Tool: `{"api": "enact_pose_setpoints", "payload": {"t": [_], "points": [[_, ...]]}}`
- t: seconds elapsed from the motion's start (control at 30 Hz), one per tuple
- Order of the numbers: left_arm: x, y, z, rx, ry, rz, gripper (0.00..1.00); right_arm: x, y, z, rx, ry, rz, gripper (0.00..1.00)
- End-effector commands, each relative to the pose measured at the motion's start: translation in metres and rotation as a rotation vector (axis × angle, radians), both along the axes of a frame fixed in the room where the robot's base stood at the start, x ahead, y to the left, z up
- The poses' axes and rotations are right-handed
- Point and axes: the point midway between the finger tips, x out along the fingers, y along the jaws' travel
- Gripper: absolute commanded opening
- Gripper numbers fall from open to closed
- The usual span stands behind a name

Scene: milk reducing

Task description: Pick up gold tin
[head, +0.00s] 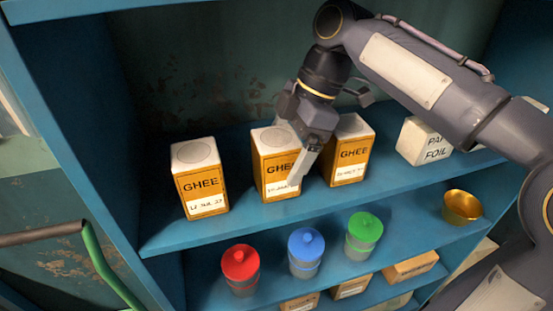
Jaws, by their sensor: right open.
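Three gold tins with white tops and "GHEE" labels stand upright on the upper blue shelf. They are the left tin (200,183), the middle tin (270,177) and the right tin (348,155). My right gripper (296,152) comes down from above, open, at the middle tin. One finger crosses the front of this tin near its right edge, hiding part of its label. The other finger is mostly hidden, and I cannot tell whether either touches the tin. My left gripper does not show.
A white foil box (420,142) stands right on the upper shelf. Below are red (240,265), blue (306,245) and green (364,228) lidded jars and a gold bowl (462,206). A blue side panel (75,165) bounds the shelf at left. My right arm covers the right side.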

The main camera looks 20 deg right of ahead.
Motion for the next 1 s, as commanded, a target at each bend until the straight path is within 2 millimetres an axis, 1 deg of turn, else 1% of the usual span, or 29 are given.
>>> {"api": "enact_pose_setpoints", "payload": {"t": [0.03, 0.13, 0.2, 0.3, 0.47, 0.57, 0.9, 1.0], "points": [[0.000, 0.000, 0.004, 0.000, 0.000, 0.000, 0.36, -0.001, 0.010, 0.002, -0.001, 0.001, 0.005, 0.91], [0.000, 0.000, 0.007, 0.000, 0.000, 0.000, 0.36, -0.001, 0.024, 0.001, -0.001, 0.001, 0.005, 0.91], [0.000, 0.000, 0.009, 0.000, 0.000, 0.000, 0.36, -0.002, 0.024, -0.006, -0.002, 0.004, 0.001, 0.91], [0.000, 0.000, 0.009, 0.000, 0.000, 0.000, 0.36, -0.002, 0.025, -0.011, 0.000, 0.002, 0.000, 0.91], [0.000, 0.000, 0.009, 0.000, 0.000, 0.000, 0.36, -0.001, 0.025, -0.011, 0.000, 0.001, -0.001, 0.91], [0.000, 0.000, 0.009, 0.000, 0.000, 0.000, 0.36, -0.001, 0.025, -0.011, 0.000, 0.001, -0.001, 0.80], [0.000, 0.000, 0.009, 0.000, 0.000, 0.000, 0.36, -0.001, 0.025, -0.011, 0.000, 0.000, 0.000, 0.36], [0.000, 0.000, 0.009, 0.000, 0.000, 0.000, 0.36, -0.001, 0.025, -0.010, 0.002, -0.002, -0.001, 0.25]]}}
